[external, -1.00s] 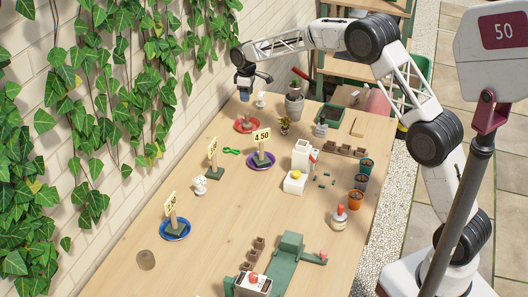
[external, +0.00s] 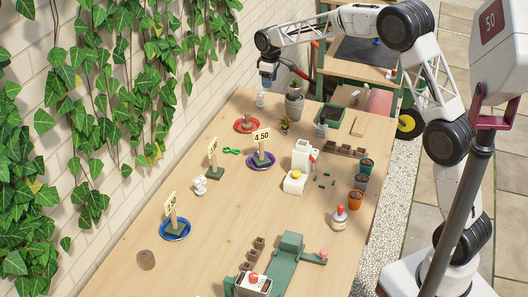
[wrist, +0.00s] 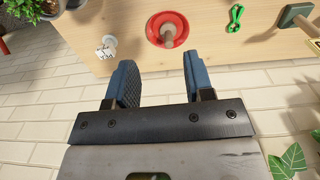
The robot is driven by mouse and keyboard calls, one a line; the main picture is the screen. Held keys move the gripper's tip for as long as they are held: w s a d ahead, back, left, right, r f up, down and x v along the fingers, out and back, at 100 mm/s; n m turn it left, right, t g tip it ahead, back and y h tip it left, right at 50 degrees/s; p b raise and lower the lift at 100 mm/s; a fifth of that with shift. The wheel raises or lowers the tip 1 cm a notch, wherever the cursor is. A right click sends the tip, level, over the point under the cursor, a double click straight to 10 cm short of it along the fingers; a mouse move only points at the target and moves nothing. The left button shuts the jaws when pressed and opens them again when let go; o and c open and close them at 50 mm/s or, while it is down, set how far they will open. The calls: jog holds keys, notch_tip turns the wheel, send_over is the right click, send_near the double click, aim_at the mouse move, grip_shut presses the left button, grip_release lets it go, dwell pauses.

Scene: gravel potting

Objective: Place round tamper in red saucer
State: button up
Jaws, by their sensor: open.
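The red saucer (external: 236,129) lies near the far left edge of the table. It also shows at the top of the wrist view (wrist: 153,32). A small round wooden-looking piece with an upright handle (wrist: 168,37), which looks like the round tamper, is inside the saucer; it also shows in the external view (external: 247,119). My gripper (wrist: 160,78) is open and empty, with blue pads. In the external view my gripper (external: 267,83) is raised beyond the saucer, near the far end of the table, apart from saucer and tamper.
A white figurine (external: 261,100) and grey pots (external: 294,104) stand near my gripper. A purple saucer (external: 249,164) with a price sign, a green clip (external: 231,151) and a blue saucer (external: 163,232) lie nearer.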

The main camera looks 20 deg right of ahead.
jog(key=s+d+r+m, duration=0.1)
jog(key=s+d+r, duration=0.45)
jog(key=s, duration=0.35)
jog(key=s+d+r+m+t, duration=0.1)
jog(key=s+d+r+m, duration=0.1)
jog(key=s+d+r, duration=0.35)
jog(key=s+d+r+m, duration=0.1)
jog(key=s+d+r, duration=0.35)
jog(key=s, duration=0.75)
jog(key=s+d+f+m, duration=0.1)
jog(key=s+d+f, duration=0.1)
jog(key=s, duration=0.9)
jog(key=s+d+f+m, duration=0.2)
jog(key=s+d, duration=0.3)
jog(key=s, duration=0.6)
jog(key=s+d+f+m+t, duration=0.1)
jog(key=s+d+f+m, duration=0.1)
jog(key=s, duration=0.9)
jog(key=shift+s+d+f, duration=0.15)
jog(key=shift+d+f, duration=0.55)
jog(key=shift+d, duration=0.2)
